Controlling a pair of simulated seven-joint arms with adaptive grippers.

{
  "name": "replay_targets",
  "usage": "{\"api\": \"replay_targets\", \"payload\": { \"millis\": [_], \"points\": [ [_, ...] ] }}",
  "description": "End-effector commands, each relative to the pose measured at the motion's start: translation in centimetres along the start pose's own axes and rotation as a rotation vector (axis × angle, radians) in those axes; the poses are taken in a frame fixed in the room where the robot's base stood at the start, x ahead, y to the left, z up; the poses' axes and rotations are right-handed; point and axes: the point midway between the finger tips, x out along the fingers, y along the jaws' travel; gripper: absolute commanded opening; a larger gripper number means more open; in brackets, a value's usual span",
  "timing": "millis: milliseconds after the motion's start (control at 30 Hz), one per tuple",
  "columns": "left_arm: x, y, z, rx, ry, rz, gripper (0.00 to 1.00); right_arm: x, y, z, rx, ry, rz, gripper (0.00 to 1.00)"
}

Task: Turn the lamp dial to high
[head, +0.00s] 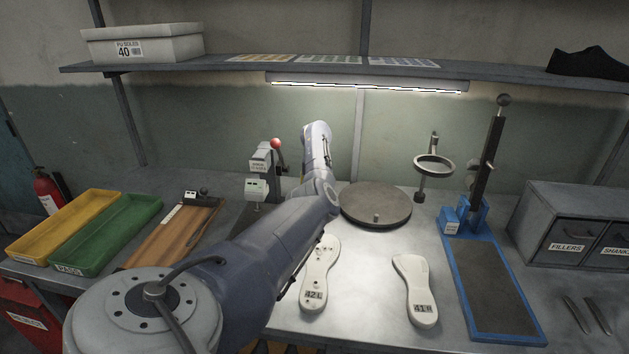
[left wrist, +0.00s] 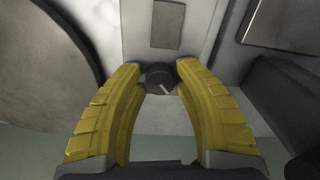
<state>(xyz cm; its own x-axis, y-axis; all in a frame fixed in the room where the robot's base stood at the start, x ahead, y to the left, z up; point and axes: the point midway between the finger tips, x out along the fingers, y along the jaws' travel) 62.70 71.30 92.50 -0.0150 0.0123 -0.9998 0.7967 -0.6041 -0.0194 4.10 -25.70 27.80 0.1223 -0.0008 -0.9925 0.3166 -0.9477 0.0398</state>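A small dark round dial (left wrist: 160,77) with a pale pointer mark shows in the left wrist view, on a light grey panel (left wrist: 160,115). The pointer slants toward the lower right of that picture. My left gripper (left wrist: 161,68) has its yellow fingers apart, one on each side of the dial; whether they touch it I cannot tell. In the head view my left arm hides the gripper and the dial. A lit strip lamp (head: 365,87) hangs under the shelf. My right gripper is not in view.
A round turntable (head: 375,207) lies right of my left arm. A small press with a red knob (head: 277,143) stands close on its left. Pale soles (head: 415,290) lie in front. A blue-framed stand (head: 500,290) and grey drawers (head: 565,215) are at right.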

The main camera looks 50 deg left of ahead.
Motion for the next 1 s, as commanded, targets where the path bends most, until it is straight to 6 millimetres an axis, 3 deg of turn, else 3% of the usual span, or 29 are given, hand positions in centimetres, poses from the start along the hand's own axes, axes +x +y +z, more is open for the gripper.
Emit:
{"api": "replay_targets", "payload": {
  "millis": [33,267,633,1000],
  "points": [
    [-0.01,0.0,0.0,0.0,0.0,0.0,0.25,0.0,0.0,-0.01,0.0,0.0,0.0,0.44],
    [-0.02,0.01,0.0,0.0,0.0,0.0,0.0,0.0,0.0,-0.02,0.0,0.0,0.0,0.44],
    [-0.02,0.02,-0.01,0.052,0.001,0.001,0.0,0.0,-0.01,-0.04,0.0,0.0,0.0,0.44],
    [-0.01,0.02,-0.02,0.306,0.006,0.001,0.0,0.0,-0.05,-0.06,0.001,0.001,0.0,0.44]
  ]
}}
